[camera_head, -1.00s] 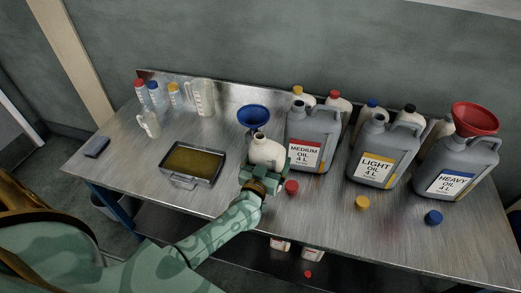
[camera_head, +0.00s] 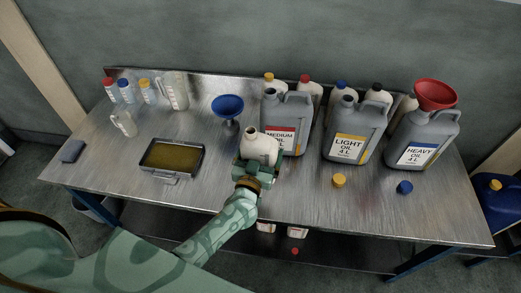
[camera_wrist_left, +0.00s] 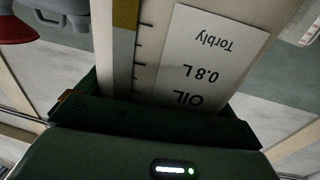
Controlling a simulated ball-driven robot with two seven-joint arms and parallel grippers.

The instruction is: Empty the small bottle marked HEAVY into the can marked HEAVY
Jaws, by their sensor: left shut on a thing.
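My left gripper (camera_head: 260,164) is shut on a small white bottle (camera_head: 259,146) and holds it upright, its open mouth up, in front of the MEDIUM can (camera_head: 296,108). In the left wrist view the bottle's label (camera_wrist_left: 205,60) reads OIL, 0.8 L and Torbly; its grade word is hidden. The grey HEAVY can (camera_head: 432,133) stands at the right of the bench, to the right of the gripper, with a red funnel (camera_head: 436,94) in its top. My right gripper is not in view.
The LIGHT can (camera_head: 353,122) stands between the MEDIUM and HEAVY cans. Several small bottles stand behind the cans. A yellow cap (camera_head: 339,181) and a blue cap (camera_head: 405,187) lie in front. A blue funnel (camera_head: 228,107) and an oil tray (camera_head: 173,158) are to the left.

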